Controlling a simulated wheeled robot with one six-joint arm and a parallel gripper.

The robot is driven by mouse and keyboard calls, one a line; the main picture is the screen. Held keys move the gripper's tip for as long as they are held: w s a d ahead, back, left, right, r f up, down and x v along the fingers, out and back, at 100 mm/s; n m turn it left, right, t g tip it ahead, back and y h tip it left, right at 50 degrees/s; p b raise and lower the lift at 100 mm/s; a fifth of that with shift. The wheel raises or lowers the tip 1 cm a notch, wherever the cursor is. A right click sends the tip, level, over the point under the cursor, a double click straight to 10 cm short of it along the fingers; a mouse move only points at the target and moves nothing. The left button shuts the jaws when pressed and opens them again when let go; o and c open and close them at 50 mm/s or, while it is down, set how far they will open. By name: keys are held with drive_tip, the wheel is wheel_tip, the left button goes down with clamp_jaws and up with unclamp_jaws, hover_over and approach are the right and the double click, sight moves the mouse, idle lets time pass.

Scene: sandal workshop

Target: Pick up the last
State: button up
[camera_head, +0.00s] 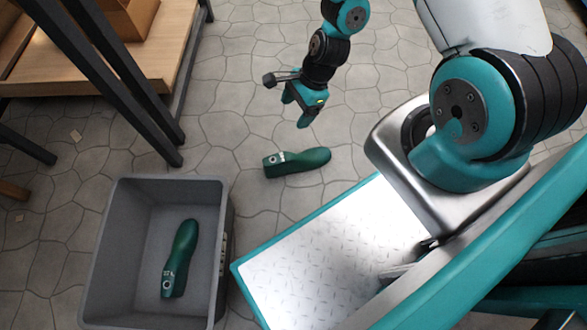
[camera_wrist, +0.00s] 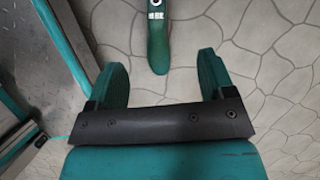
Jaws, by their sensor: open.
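One green shoe last (camera_head: 297,162) lies on its side on the stone-patterned floor, beyond the white tread-plate deck of my base. It also shows in the wrist view (camera_wrist: 157,40) at the top middle, ahead of the gap between my fingers. My gripper (camera_head: 303,110) is above the floor, a little behind this last in the head view, open and empty. A second green last (camera_head: 181,257) lies inside a grey bin (camera_head: 101,262) at the lower left. Both lasts have a pale marking near one end.
A wooden bench (camera_head: 150,62) with dark metal legs stands at the upper left, and a dark post (camera_head: 110,75) slants down near the bin. Small scraps (camera_head: 76,136) lie on the floor at the left. The floor around the loose last is clear.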

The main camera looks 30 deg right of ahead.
drive_tip(key=m+b, duration=0.2)
approach(283, 156)
drive_tip(key=b+x, duration=0.3)
drive_tip(key=b, duration=0.1)
drive_tip(key=b+x, duration=0.2)
drive_tip(key=shift+s+a+f, duration=0.1)
drive_tip(key=shift+s+f, duration=0.15)
drive_tip(key=shift+f, duration=0.1)
drive_tip(key=b+x, duration=0.5)
drive_tip(key=x, duration=0.1)
drive_tip(key=shift+w, duration=0.15)
drive_tip(key=shift+r, duration=0.1)
drive_tip(key=c, duration=1)
